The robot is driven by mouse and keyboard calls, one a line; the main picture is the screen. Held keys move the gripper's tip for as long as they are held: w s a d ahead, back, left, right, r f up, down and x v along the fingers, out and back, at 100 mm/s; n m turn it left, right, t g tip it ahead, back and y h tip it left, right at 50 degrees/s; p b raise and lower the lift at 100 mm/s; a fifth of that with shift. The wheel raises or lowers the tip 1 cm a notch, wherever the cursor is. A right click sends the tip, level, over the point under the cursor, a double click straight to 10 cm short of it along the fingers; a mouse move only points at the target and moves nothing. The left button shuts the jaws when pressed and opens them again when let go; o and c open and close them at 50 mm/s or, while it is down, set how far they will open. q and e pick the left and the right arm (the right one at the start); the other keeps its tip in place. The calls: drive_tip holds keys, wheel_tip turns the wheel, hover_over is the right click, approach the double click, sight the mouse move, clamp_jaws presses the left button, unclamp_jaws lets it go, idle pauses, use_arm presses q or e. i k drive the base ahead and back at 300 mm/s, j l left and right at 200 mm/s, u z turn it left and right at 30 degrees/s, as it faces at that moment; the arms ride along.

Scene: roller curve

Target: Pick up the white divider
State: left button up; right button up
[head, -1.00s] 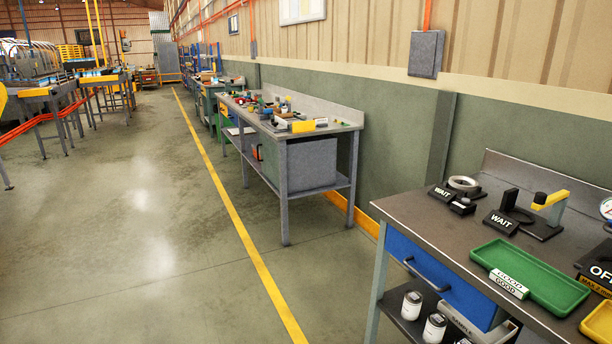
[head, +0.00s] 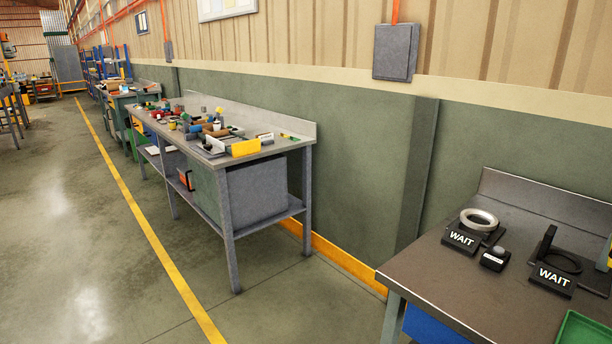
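I cannot make out a white divider for certain in the head view. The grey workbench (head: 295,146) in the middle distance carries many small mixed items, too small to tell apart. A yellow block or label (head: 246,147) sits at its near end, with small pale pieces beside it. Neither of my grippers is in view.
A nearer metal bench (head: 440,282) at the lower right holds black WAIT signs (head: 462,239), a metal ring (head: 479,219) and part of a green tray (head: 584,330). Open floor (head: 60,240) lies left, with a yellow line (head: 165,262). A wall runs along the right.

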sight(265, 138)
drive_tip(key=i+j+z, duration=0.1)
drive_tip(key=i+j, duration=1.85)
drive_tip(key=j, duration=0.15)
